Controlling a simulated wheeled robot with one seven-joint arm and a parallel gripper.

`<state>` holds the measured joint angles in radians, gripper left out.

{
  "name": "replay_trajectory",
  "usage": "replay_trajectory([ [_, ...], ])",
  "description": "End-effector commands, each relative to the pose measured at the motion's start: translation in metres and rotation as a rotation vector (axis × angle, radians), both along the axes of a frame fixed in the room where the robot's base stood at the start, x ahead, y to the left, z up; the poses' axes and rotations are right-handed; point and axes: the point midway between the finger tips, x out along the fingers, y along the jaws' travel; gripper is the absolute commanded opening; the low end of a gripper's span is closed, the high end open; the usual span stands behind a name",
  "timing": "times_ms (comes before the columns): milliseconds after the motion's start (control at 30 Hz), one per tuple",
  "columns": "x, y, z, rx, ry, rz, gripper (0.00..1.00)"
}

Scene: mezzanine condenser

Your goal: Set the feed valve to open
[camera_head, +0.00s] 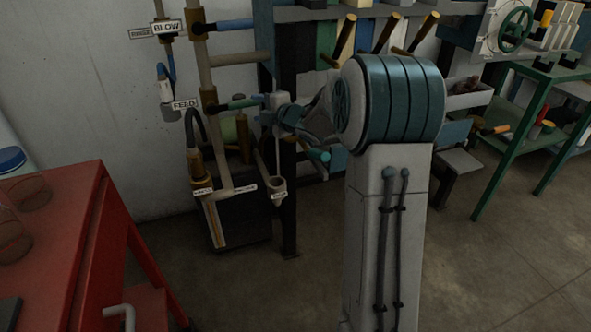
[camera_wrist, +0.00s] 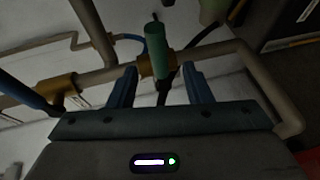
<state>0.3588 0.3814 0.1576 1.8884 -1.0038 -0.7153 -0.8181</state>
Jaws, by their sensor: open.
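The feed valve (camera_head: 210,106) is a brass body on a vertical pipe, beside a white FEED label (camera_head: 186,104). Its green-teal lever (camera_head: 237,104) sticks out to the right, toward my gripper (camera_head: 260,102). In the wrist view the green lever (camera_wrist: 157,48) stands between the two blue fingers of my gripper (camera_wrist: 159,80), with a gap on each side. The brass body (camera_wrist: 153,66) shows behind it. My gripper is open and holds nothing. Part of the lever's end is hard to make out near the fingers in the head view.
The blow valve's blue lever (camera_head: 235,25) is above, beside the BLOW label (camera_head: 166,28). Lower pipes and a small cup (camera_head: 278,187) are below my gripper. A red cabinet (camera_head: 60,240) stands at left, a green-framed bench (camera_head: 520,130) at right.

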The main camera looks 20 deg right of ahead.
Motion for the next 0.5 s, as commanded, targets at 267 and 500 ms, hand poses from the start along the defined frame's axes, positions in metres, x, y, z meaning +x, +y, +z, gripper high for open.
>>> replay_trajectory([
  [267,-0.043,-0.017,0.001,0.017,0.03,-0.04,0.45],
  [500,-0.059,-0.027,-0.021,0.108,0.168,-0.233,0.45],
])
